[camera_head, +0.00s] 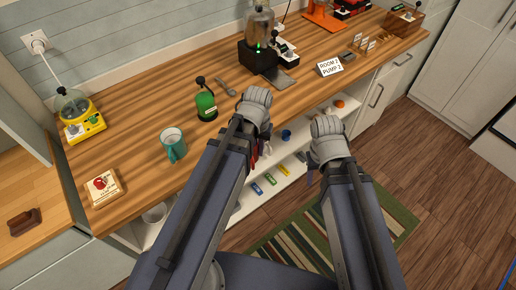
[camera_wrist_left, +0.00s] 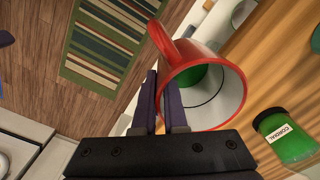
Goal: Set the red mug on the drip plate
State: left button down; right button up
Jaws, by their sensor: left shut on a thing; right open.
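The red mug (camera_wrist_left: 215,66) is large in the left wrist view, with its white inside facing the camera and a green patch inside. In the head view only a sliver of red (camera_head: 254,161) shows beside my left gripper (camera_head: 262,149), near the counter's front edge; the arm hides the rest. A dark flat plate (camera_head: 284,82), probably the drip plate, lies bare in front of the black machine (camera_head: 259,55). My right gripper (camera_head: 313,173) is open, in front of the counter over the lower shelf.
A green cordial bottle (camera_head: 206,105), a spoon (camera_head: 225,87) and a teal mug (camera_head: 173,145) stand or lie left of the plate. A sign (camera_head: 329,67) stands to its right. A yellow appliance (camera_head: 82,118) is at far left. Counter between plate and front edge looks clear.

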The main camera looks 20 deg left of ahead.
aim_at(278, 82)
jog(key=i+l+u, duration=0.15)
jog(key=i+l, duration=0.15)
jog(key=i+l+u, duration=0.15)
jog(key=i+l, duration=0.2)
jog(key=i+l+u, duration=0.1)
jog(key=i+l, duration=0.15)
jog(key=l, duration=0.2)
jog(key=i+l+u, duration=0.15)
jog(key=i+l, duration=0.15)
jog(key=l, duration=0.15)
